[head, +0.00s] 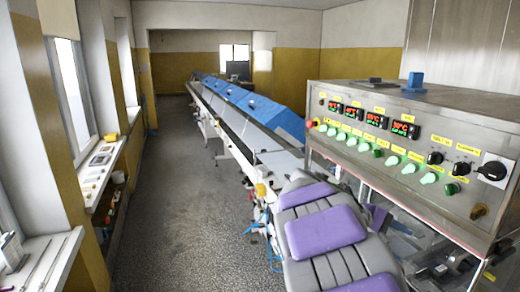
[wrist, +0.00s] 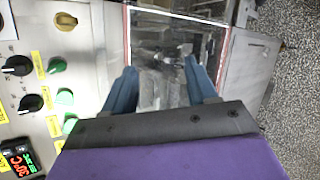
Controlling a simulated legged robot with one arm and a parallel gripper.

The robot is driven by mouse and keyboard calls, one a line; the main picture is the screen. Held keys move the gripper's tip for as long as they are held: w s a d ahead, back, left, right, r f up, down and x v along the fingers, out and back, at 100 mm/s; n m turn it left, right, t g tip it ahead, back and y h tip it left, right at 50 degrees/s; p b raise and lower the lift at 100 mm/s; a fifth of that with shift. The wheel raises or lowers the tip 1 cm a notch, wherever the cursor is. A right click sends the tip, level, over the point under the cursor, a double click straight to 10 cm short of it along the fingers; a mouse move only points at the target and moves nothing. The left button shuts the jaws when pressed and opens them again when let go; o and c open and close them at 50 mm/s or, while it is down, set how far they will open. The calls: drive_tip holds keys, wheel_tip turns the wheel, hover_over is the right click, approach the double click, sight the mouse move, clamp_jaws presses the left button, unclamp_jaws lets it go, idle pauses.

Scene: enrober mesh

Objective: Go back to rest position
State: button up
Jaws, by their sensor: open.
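My gripper (wrist: 160,66) shows in the wrist view with its two blue fingers spread apart and nothing between them. It is in front of a clear panel with a red edge, through which machine parts show. My grey arm with purple pads stretches forward from the bottom of the head view, beside the control cabinet (head: 425,122). My gripper cannot be made out in the head view. The cabinet front also shows in the wrist view (wrist: 82,88), at the left, with black and green knobs.
A long conveyor with blue covers (head: 252,108) runs to the back of the room. Grey floor (head: 175,195) lies clear to its left. A window wall with sills (head: 97,172) bounds the left. A blue block (head: 414,82) stands on the cabinet top.

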drive_tip(key=s+a+f+m+y+b, duration=0.1)
drive_tip(key=s+a+f+y+b, duration=0.2)
drive_tip(key=s+a+f, duration=0.3)
drive_tip(key=s+a+f+m+g+y+b, duration=0.1)
drive_tip(key=s+a+f+m+y+b, duration=0.1)
drive_tip(key=s+a+f+y, duration=0.3)
drive_tip(key=s+a+f+m+y+b, duration=0.1)
drive_tip(key=s+a+f+y+b, duration=0.2)
drive_tip(key=s+f, duration=0.9)
drive_tip(key=s+a+b, duration=0.2)
drive_tip(key=s+a, duration=0.1)
drive_tip(key=s, duration=0.7)
drive_tip(key=shift+a+f+m+y, duration=0.3)
drive_tip(key=shift+a+y, duration=0.05)
drive_tip(key=shift+y, duration=0.05)
drive_tip(key=shift+s, duration=0.1)
idle(1.9)
